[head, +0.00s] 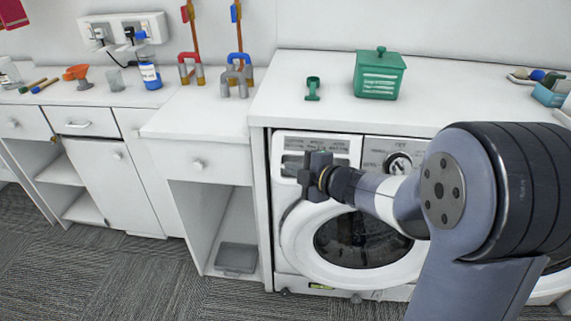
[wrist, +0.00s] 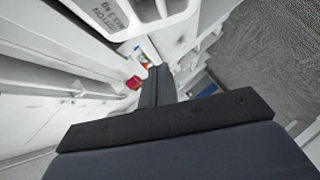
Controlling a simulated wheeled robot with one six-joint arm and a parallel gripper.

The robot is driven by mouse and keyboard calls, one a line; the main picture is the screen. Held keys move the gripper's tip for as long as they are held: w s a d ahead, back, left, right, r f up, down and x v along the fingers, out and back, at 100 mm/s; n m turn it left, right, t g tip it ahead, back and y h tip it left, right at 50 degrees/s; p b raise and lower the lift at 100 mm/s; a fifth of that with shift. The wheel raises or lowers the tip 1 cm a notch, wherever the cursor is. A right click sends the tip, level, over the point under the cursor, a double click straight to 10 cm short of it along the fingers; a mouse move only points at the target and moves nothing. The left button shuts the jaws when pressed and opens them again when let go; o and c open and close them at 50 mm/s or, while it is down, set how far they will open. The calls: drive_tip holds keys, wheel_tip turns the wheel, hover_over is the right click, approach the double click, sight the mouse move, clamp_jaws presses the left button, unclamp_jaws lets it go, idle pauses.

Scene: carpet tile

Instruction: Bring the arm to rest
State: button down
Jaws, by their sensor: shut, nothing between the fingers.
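My gripper (head: 312,172) is in front of the washing machine (head: 290,215), near its control panel, in the head view. Its fingers are shut with nothing between them. In the wrist view my gripper (wrist: 157,85) shows as dark fingers pressed together in the middle. My arm reaches in from the right side of the head view and hides part of the machine.
A green box (head: 380,76) and a small green item (head: 312,90) stand on the counter (head: 290,112) above the machine. Clamps (head: 237,80), a blue bottle (head: 148,72) and an orange funnel (head: 77,75) stand further left. Carpet (head: 130,270) in front is clear.

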drive_tip(key=v, duration=0.5)
drive_tip(key=shift+s, duration=0.1)
